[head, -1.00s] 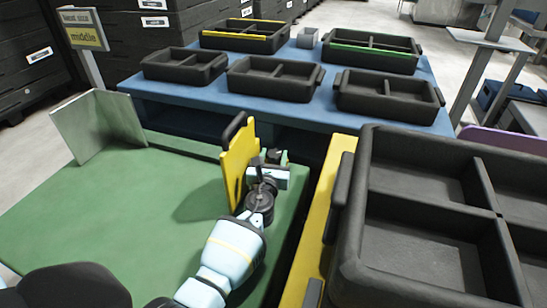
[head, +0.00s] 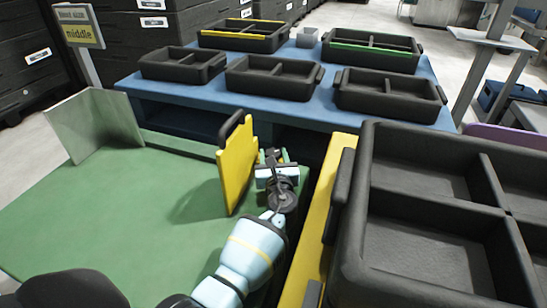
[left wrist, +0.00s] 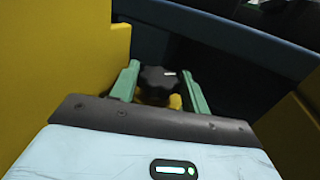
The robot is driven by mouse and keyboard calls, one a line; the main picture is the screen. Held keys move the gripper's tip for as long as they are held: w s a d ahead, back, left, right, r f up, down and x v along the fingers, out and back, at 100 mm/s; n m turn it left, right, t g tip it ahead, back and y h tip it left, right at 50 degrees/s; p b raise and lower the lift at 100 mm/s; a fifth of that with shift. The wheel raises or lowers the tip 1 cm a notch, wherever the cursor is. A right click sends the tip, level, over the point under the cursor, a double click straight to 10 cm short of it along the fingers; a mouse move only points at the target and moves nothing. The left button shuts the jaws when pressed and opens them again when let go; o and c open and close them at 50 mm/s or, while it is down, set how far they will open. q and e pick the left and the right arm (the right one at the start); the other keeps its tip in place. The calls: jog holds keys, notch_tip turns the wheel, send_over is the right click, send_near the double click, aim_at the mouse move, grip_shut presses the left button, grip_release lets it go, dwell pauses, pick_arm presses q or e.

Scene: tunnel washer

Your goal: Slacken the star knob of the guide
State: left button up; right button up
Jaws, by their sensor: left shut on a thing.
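The guide is an upright yellow plate (head: 236,165) with a black handle on its top edge, standing at the right side of the green table. It fills the left of the left wrist view (left wrist: 60,65). The black star knob (left wrist: 158,80) has a small white mark and sits between the two green fingers of my left gripper (left wrist: 159,88). My left gripper (head: 274,158) is shut on the knob, just right of the plate. In the head view the fingers and wrist hide the knob. My right gripper is not in view.
The green table (head: 130,220) is mostly clear, with a grey angled panel (head: 95,125) at its far left. A yellow ledge (head: 318,240) and a large black divided tray (head: 370,225) stand close on the right. A blue table (head: 215,94) with several black trays is behind.

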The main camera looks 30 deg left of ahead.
pick_arm(q)
jog(key=o, duration=0.7)
